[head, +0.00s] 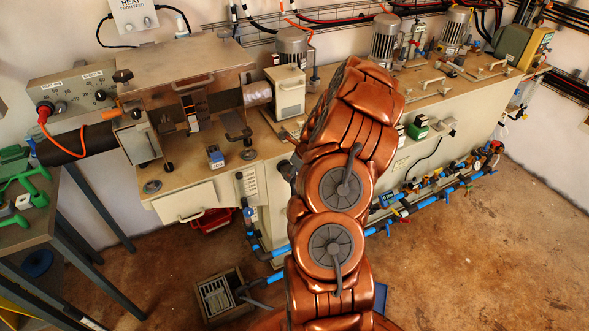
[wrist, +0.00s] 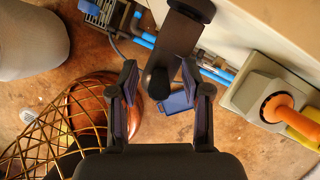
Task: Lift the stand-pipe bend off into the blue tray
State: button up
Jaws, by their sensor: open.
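My gripper (wrist: 162,98) is open in the wrist view, its two dark fingers spread apart. My arm hides it in the head view. A grey bent pipe, apparently the stand-pipe bend (head: 243,290), shows at the right side of a grated floor box (head: 201,302), joined near the blue pipe (head: 268,277). The box also shows at the top left of the wrist view (wrist: 100,12). A blue flat piece, likely the blue tray (head: 380,297), peeks out beside my arm on the floor. It also shows between and beyond the fingers (wrist: 176,102), partly hidden.
A dark bar with rounded ends (wrist: 184,42) reaches down between the fingertips; contact cannot be told. An orange knob (wrist: 279,106) on a grey base is at right. The long machine bench (head: 190,195) stands behind my arm. Brown floor (head: 490,260) is clear at right.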

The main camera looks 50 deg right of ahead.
jog(key=shift+c, duration=0.3)
grip_shut()
jog(key=shift+r+p, duration=0.7)
jog(key=shift+r, duration=0.1)
dwell(0.8)
jog(key=shift+r+p, duration=1.45)
jog(key=shift+r, duration=0.8)
